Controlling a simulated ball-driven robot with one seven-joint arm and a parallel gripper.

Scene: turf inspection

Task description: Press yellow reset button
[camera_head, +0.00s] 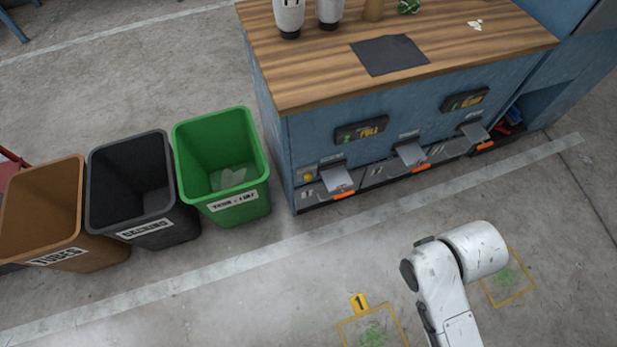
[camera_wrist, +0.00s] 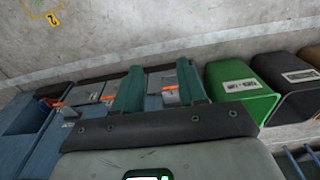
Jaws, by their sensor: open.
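A small round yellow button (camera_head: 308,175) sits on the front of the blue cabinet (camera_head: 290,150), near its left corner. I cannot make out the button in the wrist view. My gripper (camera_wrist: 160,82) shows there with its two teal fingers apart and nothing between them. Behind the fingers is the cabinet's row of grey flaps with orange tips, seen upside down. In the head view my white arm is at the lower right, well apart from the cabinet; the gripper's fingers do not show there.
A green bin (camera_head: 222,170), a black bin (camera_head: 143,190) and a brown bin (camera_head: 42,215) stand left of the cabinet. The wooden top (camera_head: 310,70) holds a dark mat (camera_head: 390,55) and several items. Floor before the cabinet is clear, with a yellow marker 1 (camera_head: 358,303).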

